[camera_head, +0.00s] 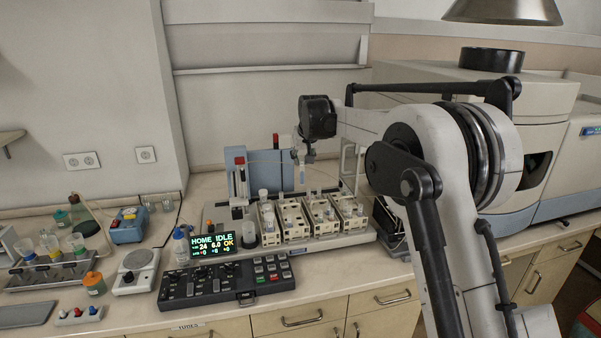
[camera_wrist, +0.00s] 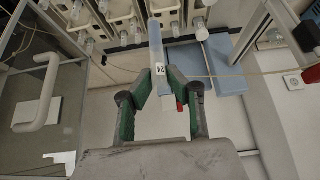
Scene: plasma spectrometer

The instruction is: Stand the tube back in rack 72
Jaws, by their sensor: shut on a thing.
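My gripper (camera_head: 305,155) is raised above the row of racks at the autosampler. In the wrist view its green fingers (camera_wrist: 158,72) are shut on a slim pale-blue tube (camera_wrist: 156,42) with a small numbered label. In the head view the tube (camera_head: 303,173) hangs about upright below the gripper, clear of the racks. Several cream racks stand side by side on the sampler deck, from the left rack (camera_head: 268,226) to the right rack (camera_head: 349,213). They hold some white-capped tubes. Their numbers are too small to read, so I cannot tell which is rack 72.
A blue block (camera_head: 273,169) and a red-topped post (camera_head: 240,180) stand behind and left of the racks. A display (camera_head: 212,244) and a dark control panel (camera_head: 226,282) lie in front. The large spectrometer (camera_head: 540,130) fills the right. A thin line crosses near the tube.

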